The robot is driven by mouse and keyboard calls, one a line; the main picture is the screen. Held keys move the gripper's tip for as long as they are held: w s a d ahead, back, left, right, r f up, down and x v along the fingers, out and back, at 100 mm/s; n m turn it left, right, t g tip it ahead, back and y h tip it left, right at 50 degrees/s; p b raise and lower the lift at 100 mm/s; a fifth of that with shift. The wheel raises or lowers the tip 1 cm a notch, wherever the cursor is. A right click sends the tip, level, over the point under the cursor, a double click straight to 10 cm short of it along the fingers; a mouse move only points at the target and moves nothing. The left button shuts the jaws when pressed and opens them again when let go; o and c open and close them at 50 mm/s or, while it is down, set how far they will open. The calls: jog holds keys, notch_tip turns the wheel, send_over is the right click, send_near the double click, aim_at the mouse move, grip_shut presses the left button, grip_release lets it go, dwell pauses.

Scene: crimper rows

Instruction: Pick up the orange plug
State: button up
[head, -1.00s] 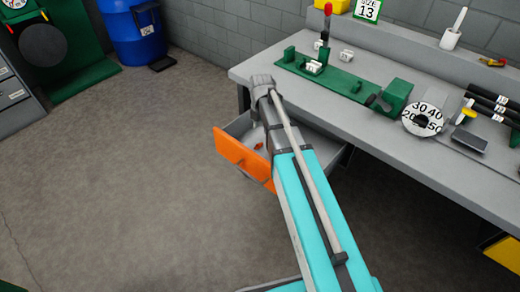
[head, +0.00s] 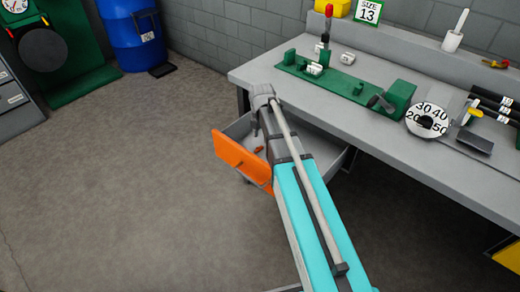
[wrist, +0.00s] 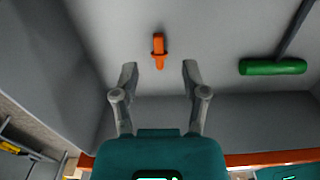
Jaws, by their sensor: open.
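The orange plug (wrist: 158,50) lies on the grey floor of the open drawer. In the wrist view it is just ahead of my gripper (wrist: 158,72), roughly midway between the two fingers. My gripper is open and empty. The plug also shows as a small orange piece in the head view (head: 259,149), next to my arm. The drawer (head: 240,128) has an orange front and is pulled out from under the workbench. My arm hides part of the drawer in the head view.
A green-headed tool (wrist: 272,67) lies in the drawer to the right of the plug. Grey drawer walls stand around. The grey workbench (head: 400,150) above carries a green fixture (head: 340,80) and a white dial (head: 427,120).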

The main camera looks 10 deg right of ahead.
aim_at(260, 147)
jog(key=shift+a+f+b, duration=0.15)
jog(key=shift+f+b, duration=1.1)
jog(key=shift+f, duration=0.05)
jog(key=shift+a+f+b, duration=0.1)
jog(key=shift+f+b, duration=1.15)
jog(key=shift+f, duration=0.05)
jog(key=shift+c, duration=0.3)
grip_shut()
